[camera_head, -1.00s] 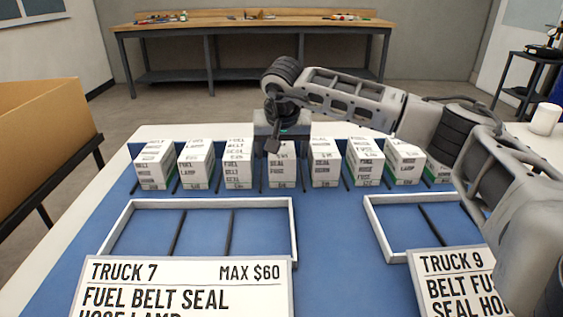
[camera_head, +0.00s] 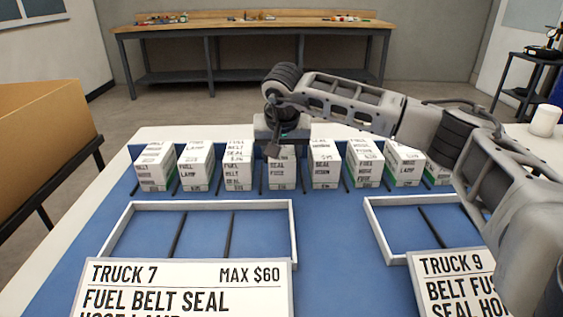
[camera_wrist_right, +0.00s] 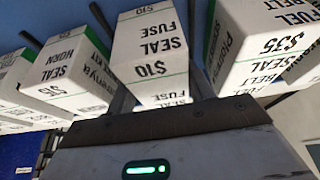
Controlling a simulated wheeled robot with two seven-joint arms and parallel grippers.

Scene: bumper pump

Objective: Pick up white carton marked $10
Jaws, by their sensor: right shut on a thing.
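The white carton marked $10 (camera_wrist_right: 150,48) reads SEAL FUSE and stands between the fingers in the right wrist view. In the head view it is the carton (camera_head: 283,173) near the middle of the row, its upper part covered by my gripper. My right gripper (camera_head: 281,155) points down over it from above, shut on its sides. The carton appears upright and still in line with its neighbours; I cannot tell if its base touches the table. My left gripper is not in view.
Similar white cartons stand close on both sides, such as one marked $35 (camera_wrist_right: 272,48) and a SEAL HORN carton (camera_wrist_right: 68,72). Thin dark dividers separate them. In front are a Truck 7 tray (camera_head: 294,232) and a Truck 9 tray (camera_head: 372,222), both empty where visible.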

